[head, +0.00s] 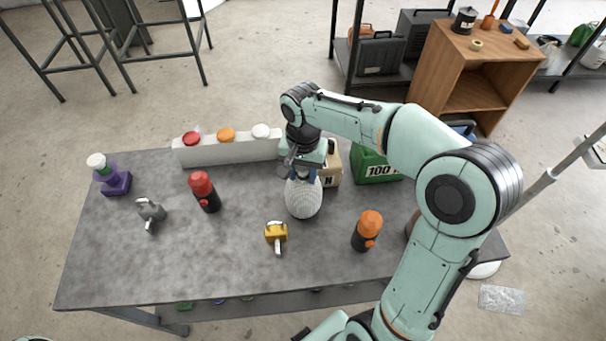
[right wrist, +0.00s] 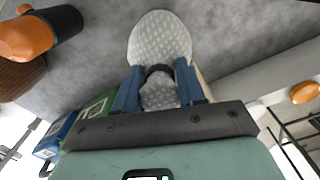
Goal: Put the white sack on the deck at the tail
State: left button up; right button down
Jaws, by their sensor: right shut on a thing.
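The white sack (head: 303,198) has a pale, dotted surface and hangs upright below my right gripper (head: 305,172), over the middle of the grey table. My right gripper is shut on its narrow top. In the right wrist view the blue fingers (right wrist: 160,88) pinch the neck of the sack (right wrist: 160,38). I cannot tell whether its bottom touches the table. No part is clearly recognisable as the deck at the tail. My left gripper is not in view.
A long white block (head: 225,152) with red, orange and white caps stands at the back. A tan box (head: 332,165) and a green box (head: 372,168) are behind the sack.

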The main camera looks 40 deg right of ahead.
jog(key=shift+f, duration=0.6)
jog(key=shift+f, duration=0.2)
jog(key=c, duration=0.7)
grip_release()
jog(key=shift+o, duration=0.2)
jog(key=shift+r, duration=0.15)
